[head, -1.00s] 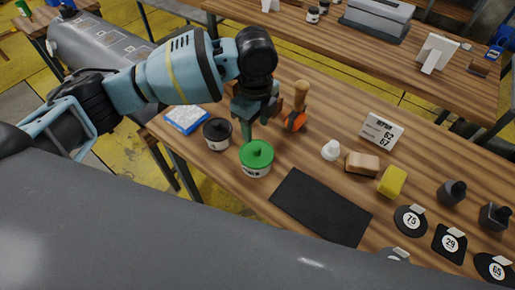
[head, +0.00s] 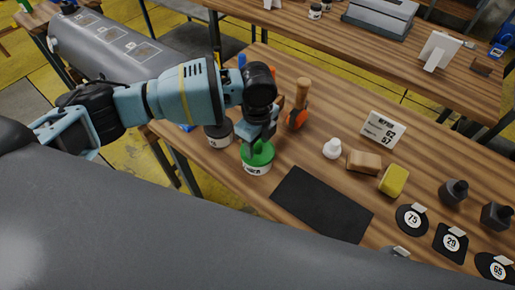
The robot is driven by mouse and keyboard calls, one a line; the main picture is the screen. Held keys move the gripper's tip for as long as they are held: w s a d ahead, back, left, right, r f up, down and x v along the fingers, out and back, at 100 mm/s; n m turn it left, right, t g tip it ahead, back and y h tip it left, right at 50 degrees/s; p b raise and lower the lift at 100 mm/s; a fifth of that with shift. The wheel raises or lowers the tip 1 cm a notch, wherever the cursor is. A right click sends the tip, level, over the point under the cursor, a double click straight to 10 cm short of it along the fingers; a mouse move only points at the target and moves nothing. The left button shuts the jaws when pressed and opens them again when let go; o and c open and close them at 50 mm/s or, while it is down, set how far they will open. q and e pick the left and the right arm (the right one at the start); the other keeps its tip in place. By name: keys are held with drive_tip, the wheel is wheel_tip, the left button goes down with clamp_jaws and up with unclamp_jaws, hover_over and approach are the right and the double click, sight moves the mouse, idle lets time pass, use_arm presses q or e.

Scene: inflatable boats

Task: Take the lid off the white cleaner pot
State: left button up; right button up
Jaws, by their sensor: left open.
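A white pot with a green lid (head: 257,158) stands on the wooden table; its dark label is only partly legible. My left gripper (head: 260,140) is open and points down at this lid, its fingers around or just above the knob. I cannot tell whether they touch it. A second pale pot with a dark lid (head: 218,134) stands just left of it, partly hidden by my left arm. My right gripper is not in view.
A wooden-handled tool (head: 300,105) stands close behind the gripper. A black mat (head: 321,204) lies right of the green-lidded pot. Farther right are a small white bottle (head: 332,148), a tan block (head: 363,162), a yellow sponge (head: 394,180) and a sign card (head: 382,130).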

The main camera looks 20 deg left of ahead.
sight(255, 148)
use_arm(q)
drive_tip(key=c, duration=1.1)
drive_tip(key=shift+o, duration=0.2)
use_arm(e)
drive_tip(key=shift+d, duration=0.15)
use_arm(q)
drive_tip(key=shift+r, duration=0.1)
